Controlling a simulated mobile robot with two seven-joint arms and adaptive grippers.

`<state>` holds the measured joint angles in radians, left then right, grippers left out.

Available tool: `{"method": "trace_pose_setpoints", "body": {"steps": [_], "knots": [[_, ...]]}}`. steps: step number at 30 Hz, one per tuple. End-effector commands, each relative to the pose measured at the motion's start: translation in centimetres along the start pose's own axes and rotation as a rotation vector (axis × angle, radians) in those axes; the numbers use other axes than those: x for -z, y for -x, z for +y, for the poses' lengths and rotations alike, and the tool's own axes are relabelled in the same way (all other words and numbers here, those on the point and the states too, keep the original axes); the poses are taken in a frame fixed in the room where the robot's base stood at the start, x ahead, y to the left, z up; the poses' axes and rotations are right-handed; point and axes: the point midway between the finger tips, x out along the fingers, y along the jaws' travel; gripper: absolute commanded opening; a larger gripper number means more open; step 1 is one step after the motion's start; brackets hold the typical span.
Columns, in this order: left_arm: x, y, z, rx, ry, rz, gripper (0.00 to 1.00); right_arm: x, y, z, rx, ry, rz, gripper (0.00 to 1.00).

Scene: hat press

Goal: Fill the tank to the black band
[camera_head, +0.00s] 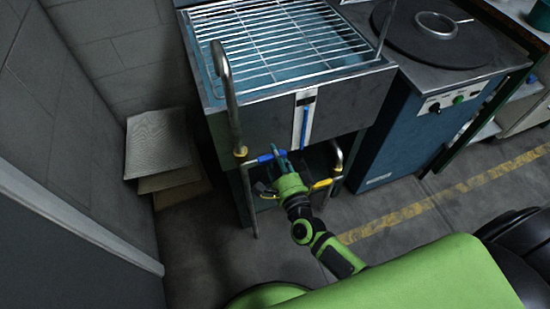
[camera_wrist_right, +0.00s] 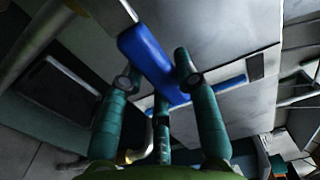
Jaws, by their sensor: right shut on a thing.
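The tank (camera_head: 340,107) is a dark metal basin with bluish water under a wire rack. Its front gauge is a pale plate (camera_head: 298,128) with a blue column (camera_head: 305,127) and a black band (camera_head: 308,99) near the top. In the wrist view, the blue column (camera_wrist_right: 228,84) ends right by the black band (camera_wrist_right: 256,66); any small gap is hard to judge. My right gripper (camera_head: 279,156) is shut on the blue valve handle (camera_head: 264,158), which also fills the middle of the wrist view (camera_wrist_right: 146,58). My left gripper is not in view.
A bent metal pipe (camera_head: 228,95) rises left of the gauge. A yellow handle (camera_head: 322,184) sits right of my gripper on another pipe. A blue cabinet (camera_head: 405,135) with a round plate stands at right. Flat sheets (camera_head: 158,143) lean on the wall at left.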

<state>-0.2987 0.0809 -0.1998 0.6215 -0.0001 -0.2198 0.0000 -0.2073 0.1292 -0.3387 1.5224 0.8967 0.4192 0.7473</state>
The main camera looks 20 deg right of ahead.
Motion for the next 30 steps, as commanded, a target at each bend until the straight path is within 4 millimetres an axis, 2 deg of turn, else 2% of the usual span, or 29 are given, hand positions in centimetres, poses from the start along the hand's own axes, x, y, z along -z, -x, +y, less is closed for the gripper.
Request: {"method": "trace_pose_setpoints", "body": {"steps": [1, 11, 12, 13, 24, 26, 30], "knots": [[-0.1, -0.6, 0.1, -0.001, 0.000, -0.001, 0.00, 0.0, 0.0, 0.5, 0.000, -0.023, 0.000, 0.00], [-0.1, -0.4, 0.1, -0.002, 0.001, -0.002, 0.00, 0.0, 0.0, 0.3, -0.003, -0.046, 0.000, 0.00], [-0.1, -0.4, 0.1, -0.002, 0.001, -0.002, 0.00, 0.0, 0.0, 0.3, -0.003, -0.046, 0.000, 0.43], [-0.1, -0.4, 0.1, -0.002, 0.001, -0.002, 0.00, 0.0, 0.0, 0.4, -0.003, -0.046, 0.000, 0.55], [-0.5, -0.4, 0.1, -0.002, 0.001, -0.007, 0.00, 0.0, 0.2, 0.3, -0.002, -0.041, 0.000, 0.57], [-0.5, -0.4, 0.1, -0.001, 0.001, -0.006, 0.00, 0.0, 0.6, 0.4, -0.003, -0.040, 0.000, 0.57], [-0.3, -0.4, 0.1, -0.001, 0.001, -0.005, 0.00, 0.0, 2.7, 0.5, -0.007, -0.041, -0.001, 0.57]]}}
